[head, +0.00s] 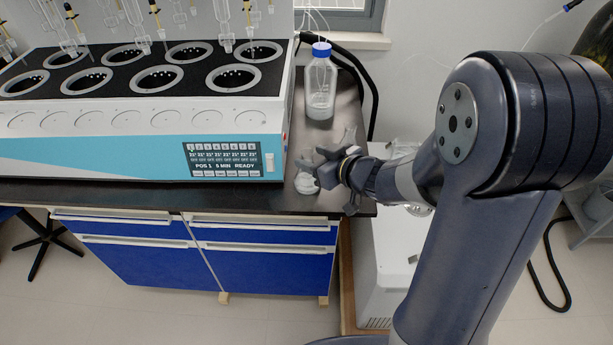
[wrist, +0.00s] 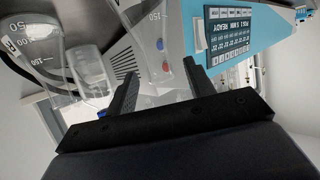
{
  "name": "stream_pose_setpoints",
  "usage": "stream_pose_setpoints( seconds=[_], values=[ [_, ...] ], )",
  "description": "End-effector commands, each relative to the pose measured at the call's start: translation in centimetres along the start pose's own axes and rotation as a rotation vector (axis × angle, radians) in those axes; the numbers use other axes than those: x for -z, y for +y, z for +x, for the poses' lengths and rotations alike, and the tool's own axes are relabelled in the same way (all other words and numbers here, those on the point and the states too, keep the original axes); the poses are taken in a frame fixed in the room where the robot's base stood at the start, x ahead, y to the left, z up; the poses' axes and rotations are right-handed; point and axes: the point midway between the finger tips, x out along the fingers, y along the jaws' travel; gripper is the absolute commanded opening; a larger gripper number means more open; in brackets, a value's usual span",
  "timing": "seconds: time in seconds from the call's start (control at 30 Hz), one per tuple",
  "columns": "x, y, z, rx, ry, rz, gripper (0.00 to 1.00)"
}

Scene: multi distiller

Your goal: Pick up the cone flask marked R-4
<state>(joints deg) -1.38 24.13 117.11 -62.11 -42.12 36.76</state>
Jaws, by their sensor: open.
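My gripper (head: 335,165) is open at the front right corner of the dark bench. In the wrist view my gripper (wrist: 160,70) has its two fingers apart. Another clear flask (wrist: 35,50) with 50 and 100 marks is at the left. No R-4 label is readable. In the head view a small whitish glass item (head: 306,183) is beside my gripper, and the gripper partly hides that area.
A large white and teal distiller (head: 100,155) with a display fills the bench left of my gripper. A clear bottle with a blue cap (head: 320,90) stands behind. Blue drawers (head: 265,270) are below the bench edge. A white unit (head: 385,260) stands at the right.

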Motion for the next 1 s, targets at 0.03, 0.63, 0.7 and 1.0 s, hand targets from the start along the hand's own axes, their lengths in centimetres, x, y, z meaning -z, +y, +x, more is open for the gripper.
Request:
stream_pose_setpoints(
  seconds=[0.03, 0.63, 0.7, 1.0],
  values=[
    [-0.3, -0.1, 0.8, 0.003, -0.001, 0.0, 0.51],
    [-0.3, 0.0, 4.6, 0.001, 0.0, 0.0, 0.47],
    [-0.3, 0.0, 4.6, 0.001, 0.0, 0.0, 0.41],
    [-0.3, 0.0, 4.6, 0.001, -0.001, 0.0, 0.16]
  ],
)
